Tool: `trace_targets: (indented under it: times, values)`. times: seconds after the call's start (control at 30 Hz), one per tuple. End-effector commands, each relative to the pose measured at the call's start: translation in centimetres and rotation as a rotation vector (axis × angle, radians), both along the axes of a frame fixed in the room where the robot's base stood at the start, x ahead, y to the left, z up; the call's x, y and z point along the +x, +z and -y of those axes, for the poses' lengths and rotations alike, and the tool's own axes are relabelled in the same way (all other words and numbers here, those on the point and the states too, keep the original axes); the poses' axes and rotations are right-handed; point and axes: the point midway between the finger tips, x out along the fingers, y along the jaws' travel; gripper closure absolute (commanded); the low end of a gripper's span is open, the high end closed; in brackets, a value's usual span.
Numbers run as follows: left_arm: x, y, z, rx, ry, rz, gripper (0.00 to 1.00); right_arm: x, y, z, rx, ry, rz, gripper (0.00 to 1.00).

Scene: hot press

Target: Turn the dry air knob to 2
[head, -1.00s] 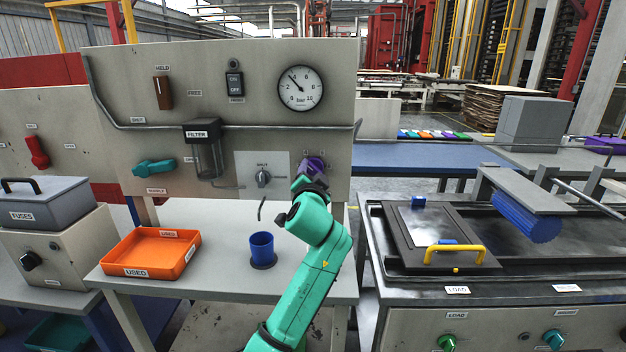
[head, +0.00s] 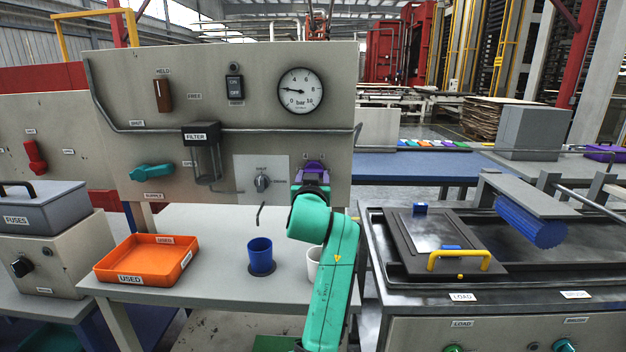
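The purple dry air knob (head: 313,167) is at the lower right of the grey panel (head: 210,75). The knob's scale labels are too small to read. The round bar gauge (head: 301,91) above shows its needle pointing left, near the 2. My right gripper is not in view.
A small grey knob (head: 262,183) sits left of my gripper. Below stand a blue cup (head: 261,256), a white cup (head: 313,264) partly behind my arm, and an orange tray (head: 146,259). The press (head: 440,240) with a yellow handle is at right.

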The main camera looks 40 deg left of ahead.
Motion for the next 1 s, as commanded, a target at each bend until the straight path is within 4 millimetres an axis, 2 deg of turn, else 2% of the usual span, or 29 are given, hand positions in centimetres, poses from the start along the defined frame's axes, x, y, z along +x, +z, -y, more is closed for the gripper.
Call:
trace_targets:
  times: [0.53,0.57,0.6,0.63,1.0]
  values:
    - [0.03,-0.17,0.01,-0.027,-0.001,0.014,0.93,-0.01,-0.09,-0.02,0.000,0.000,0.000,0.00]
    - [0.03,-0.17,0.01,-0.027,-0.001,0.014,0.30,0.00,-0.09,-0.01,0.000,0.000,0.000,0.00]
    - [0.03,-0.16,0.01,-0.026,0.000,0.015,0.15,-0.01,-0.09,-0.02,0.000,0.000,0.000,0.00]
    - [0.03,-0.14,0.00,-0.026,0.000,0.015,0.07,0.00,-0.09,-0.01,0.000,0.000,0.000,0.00]
    - [0.03,0.00,-0.05,-0.023,0.000,0.016,0.07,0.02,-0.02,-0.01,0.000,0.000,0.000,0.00]
